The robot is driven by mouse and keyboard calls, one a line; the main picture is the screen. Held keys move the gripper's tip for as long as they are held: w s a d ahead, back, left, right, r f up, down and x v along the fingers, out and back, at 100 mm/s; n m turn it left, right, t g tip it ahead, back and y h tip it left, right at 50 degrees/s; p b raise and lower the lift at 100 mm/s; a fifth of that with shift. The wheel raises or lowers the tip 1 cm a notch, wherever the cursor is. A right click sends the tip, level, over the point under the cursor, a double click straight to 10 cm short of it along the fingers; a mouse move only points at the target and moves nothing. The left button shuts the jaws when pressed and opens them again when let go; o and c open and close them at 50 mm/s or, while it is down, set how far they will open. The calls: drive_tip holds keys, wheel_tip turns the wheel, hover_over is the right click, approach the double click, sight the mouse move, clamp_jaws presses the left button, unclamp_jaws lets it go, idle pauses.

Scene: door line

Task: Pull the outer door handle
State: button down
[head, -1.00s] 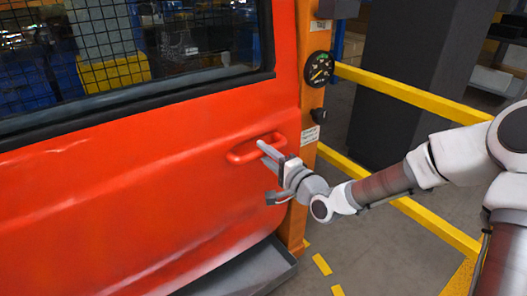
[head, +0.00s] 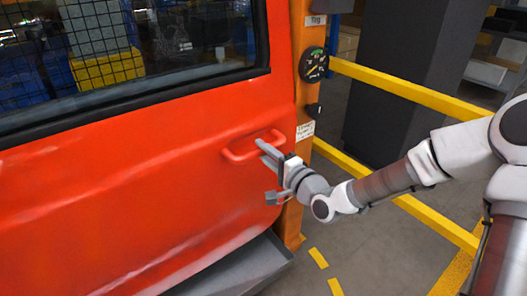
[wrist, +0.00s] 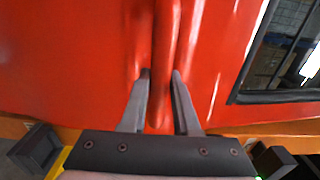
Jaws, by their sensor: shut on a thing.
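The red outer door handle (head: 240,155) is a raised loop on the red door (head: 130,200), near the door's right edge. It also shows in the wrist view as a red bar (wrist: 166,45) running between my fingers. My gripper (head: 268,166) is at the right part of the handle, with one finger above the bar and one below it. In the wrist view my gripper (wrist: 161,76) is shut on the handle, with grey fingers on either side of the bar. The door appears closed against the orange post (head: 312,105).
A window (head: 130,50) with a black frame lies above the handle. The post carries a round gauge (head: 314,64). Yellow rails (head: 410,95) and a dark column (head: 400,70) stand to the right, behind my arm. A grey step (head: 235,270) lies below the door. Some floor is open at the lower right.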

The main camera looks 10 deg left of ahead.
drive_tip(key=shift+w+a+f, duration=0.1)
drive_tip(key=shift+w+a, duration=0.2)
drive_tip(key=shift+w, duration=0.15)
idle(0.5)
unclamp_jaws()
drive_tip(key=shift+a, duration=0.1)
idle(0.5)
drive_tip(key=shift+s, duration=0.1)
drive_tip(key=p+v, duration=0.2)
drive_tip(key=v, duration=0.7)
drive_tip(key=shift+p, duration=0.35)
